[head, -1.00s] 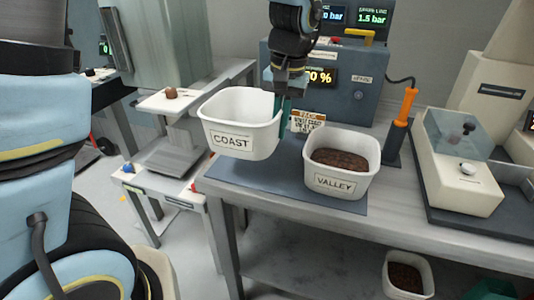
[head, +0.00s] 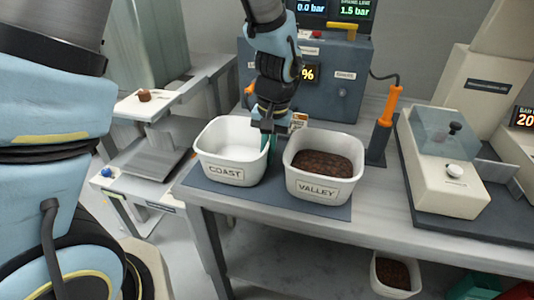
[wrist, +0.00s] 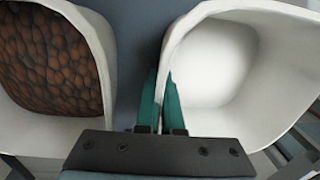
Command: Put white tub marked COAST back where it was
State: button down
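The white tub marked COAST (head: 226,172) is upright and empty, at the left end of the dark mat (head: 262,199), and appears to rest on it. In the wrist view the COAST tub (wrist: 222,122) fills the right side. My gripper (head: 267,138) points down at the tub's right wall. In the wrist view my gripper's green fingers (wrist: 161,100) stand one on each side of that wall, close together, and look shut on it.
A white tub marked VALLEY (head: 318,190), filled with brown material, stands just right of the COAST tub with a narrow gap. An orange-handled tool (head: 386,110) and a cream device (head: 440,170) stand farther right. A grey control box (head: 345,85) is behind.

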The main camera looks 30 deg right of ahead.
jog(key=shift+f, duration=0.2)
jog(key=shift+f, duration=0.2)
jog(key=c, duration=1.1)
grip_release()
jog(key=shift+o, duration=0.2)
jog(key=shift+r, duration=0.1)
